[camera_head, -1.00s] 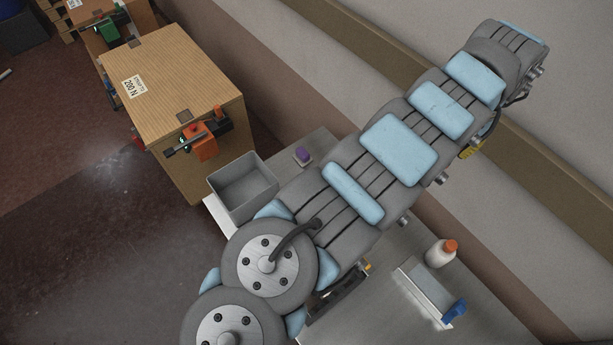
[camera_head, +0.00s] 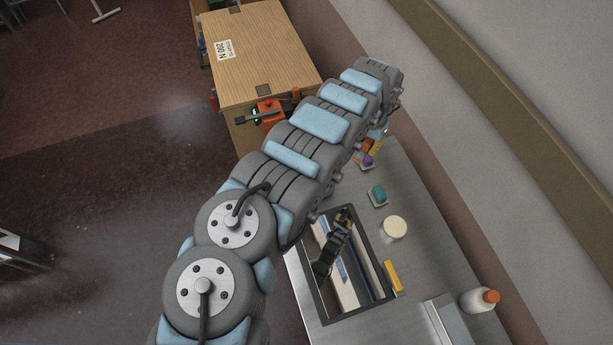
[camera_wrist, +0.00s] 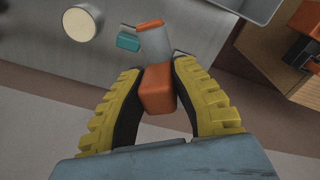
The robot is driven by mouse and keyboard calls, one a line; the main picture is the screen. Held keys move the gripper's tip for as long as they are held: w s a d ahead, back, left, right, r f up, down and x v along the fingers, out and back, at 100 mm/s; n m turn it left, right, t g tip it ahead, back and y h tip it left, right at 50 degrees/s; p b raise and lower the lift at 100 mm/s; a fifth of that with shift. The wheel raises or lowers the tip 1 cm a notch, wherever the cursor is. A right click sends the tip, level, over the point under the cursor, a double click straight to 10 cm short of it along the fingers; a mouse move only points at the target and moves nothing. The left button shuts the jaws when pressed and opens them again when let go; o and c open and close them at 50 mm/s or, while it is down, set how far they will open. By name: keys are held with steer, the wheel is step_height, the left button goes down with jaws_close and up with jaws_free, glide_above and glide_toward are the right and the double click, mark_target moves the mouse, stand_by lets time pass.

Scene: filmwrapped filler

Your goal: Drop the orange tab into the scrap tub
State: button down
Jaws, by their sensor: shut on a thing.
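My gripper (camera_wrist: 157,72) has yellow-ribbed fingers closed on the sides of an orange tab (camera_wrist: 158,90). Beyond the tab is a grey piece with an orange end (camera_wrist: 152,42); I cannot tell whether it joins the tab. A grey tub (camera_wrist: 255,8), likely the scrap tub, shows partly at the top right of the wrist view, apart from my gripper. In the head view my gripper (camera_head: 377,146) is over the far end of the bench, and my arm hides the tub.
A teal block (camera_head: 378,194), a purple piece (camera_head: 368,160) and a cream disc (camera_head: 395,227) lie on the metal bench. A framed tray (camera_head: 330,318) of strips, a yellow block (camera_head: 393,276) and a white bottle (camera_head: 478,300) are nearer. A wooden crate (camera_head: 258,55) stands beyond.

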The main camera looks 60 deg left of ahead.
steer(key=s+a+f+n, duration=0.1)
steer(key=s+a+f, duration=0.35)
steer(key=s, duration=0.25)
steer(key=s+a+f+n, duration=0.1)
steer(key=s+a+f, duration=0.35)
steer(key=s, duration=0.35)
steer(key=f+b, duration=0.5)
steer(key=shift+a+f, duration=0.15)
steer(key=shift+a, duration=0.2)
steer(key=c, duration=0.9)
jaws_free()
step_height(320, 180, up, 12)
